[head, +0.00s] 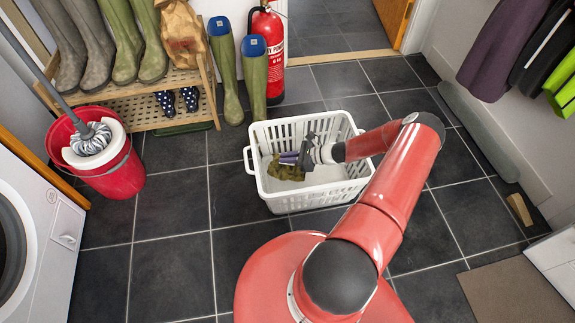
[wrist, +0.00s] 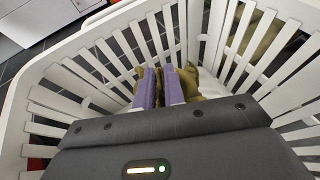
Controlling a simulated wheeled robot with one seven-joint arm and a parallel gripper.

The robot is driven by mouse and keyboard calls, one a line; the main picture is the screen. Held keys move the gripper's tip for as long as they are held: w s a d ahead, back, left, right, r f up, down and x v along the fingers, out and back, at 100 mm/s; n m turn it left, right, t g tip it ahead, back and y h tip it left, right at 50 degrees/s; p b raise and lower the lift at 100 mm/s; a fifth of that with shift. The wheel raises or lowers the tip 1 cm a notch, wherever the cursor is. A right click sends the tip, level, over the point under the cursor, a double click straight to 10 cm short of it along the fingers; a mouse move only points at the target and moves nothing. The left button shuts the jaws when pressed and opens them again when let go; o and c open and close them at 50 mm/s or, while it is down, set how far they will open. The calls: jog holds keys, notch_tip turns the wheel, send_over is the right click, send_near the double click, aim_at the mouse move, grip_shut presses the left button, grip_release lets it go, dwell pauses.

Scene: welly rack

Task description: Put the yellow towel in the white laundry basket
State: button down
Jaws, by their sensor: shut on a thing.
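The white laundry basket (head: 318,196) stands on the floor, with slatted sides that also surround the wrist view (wrist: 110,60). My gripper (head: 288,159) is down inside the basket, towards its left side. Its purple fingers (wrist: 165,86) are shut on the yellow towel (head: 284,172), a crumpled olive-yellow cloth. The towel is inside the basket walls, low and near the white bottom. In the wrist view part of the towel (wrist: 190,82) shows around the fingertips. I cannot tell whether it touches the bottom.
Green wellies (head: 225,75) and a red fire extinguisher (head: 268,60) stand behind the basket. A wooden rack (head: 150,112) with boots is at the back left. A red mop bucket (head: 110,175) stands left, near a white washing machine (head: 30,230).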

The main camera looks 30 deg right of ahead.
aim_at(292, 166)
notch_tip(292, 166, down, 4)
jog(key=shift+f, duration=0.1)
jog(key=shift+b, duration=0.3)
jog(key=shift+f+b, duration=0.55)
jog(key=shift+f, duration=0.1)
jog(key=c, duration=1.5)
grip_release()
